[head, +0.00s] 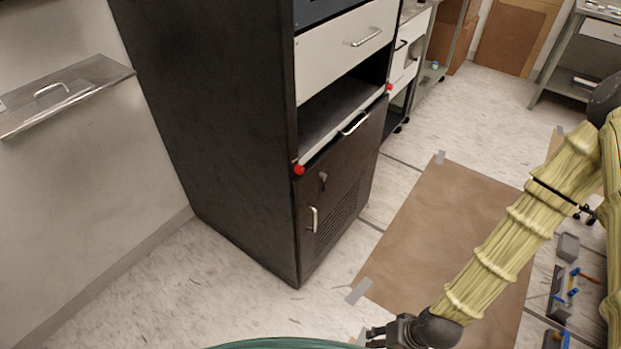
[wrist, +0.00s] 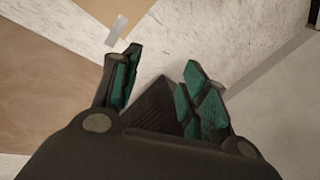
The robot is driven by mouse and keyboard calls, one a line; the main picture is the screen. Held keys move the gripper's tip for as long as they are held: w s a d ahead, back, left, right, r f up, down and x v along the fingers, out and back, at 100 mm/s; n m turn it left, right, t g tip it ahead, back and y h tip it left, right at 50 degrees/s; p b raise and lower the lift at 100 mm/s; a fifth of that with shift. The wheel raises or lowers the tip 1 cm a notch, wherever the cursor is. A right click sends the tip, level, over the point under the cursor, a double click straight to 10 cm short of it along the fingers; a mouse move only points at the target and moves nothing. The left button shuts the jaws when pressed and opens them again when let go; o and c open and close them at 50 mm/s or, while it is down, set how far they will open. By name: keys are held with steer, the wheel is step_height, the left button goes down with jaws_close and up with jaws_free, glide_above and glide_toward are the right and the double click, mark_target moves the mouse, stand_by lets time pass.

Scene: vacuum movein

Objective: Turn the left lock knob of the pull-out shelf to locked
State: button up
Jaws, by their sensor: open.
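The pull-out shelf (head: 338,118) is a light grey panel in an opening of the tall black cabinet (head: 225,110), with a silver handle at its front. Its left lock knob (head: 299,169) is a small red knob at the shelf's front left corner. A second red knob (head: 389,87) is at the right corner. How far either knob is turned is too small to tell. My gripper (head: 372,336) is low at the bottom of the head view, apart from the cabinet. The wrist view shows the gripper (wrist: 163,60) open and empty, with teal finger pads, above the floor.
A white drawer (head: 345,50) is above the shelf and a black door (head: 335,190) with a handle and vent is below. Brown paper (head: 445,220) is taped on the floor to the right. A wall-mounted metal ledge (head: 65,95) is on the left.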

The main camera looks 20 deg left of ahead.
steer(key=w+a+r+n+y+b, duration=0.2)
steer(key=w+a+y+b, duration=0.1)
steer(key=w+a, duration=0.55)
steer(key=n+t+y+b, duration=0.3)
steer(key=n+y+b, duration=0.3)
steer(key=n+b, duration=0.4)
glide_toward(302, 171)
steer(key=shift+m, duration=0.5)
steer(key=shift+b+x, duration=1.05)
steer(key=shift+x, duration=3.1)
steer(key=shift+w, duration=0.1)
steer(key=shift+f, duration=0.1)
jaws_close()
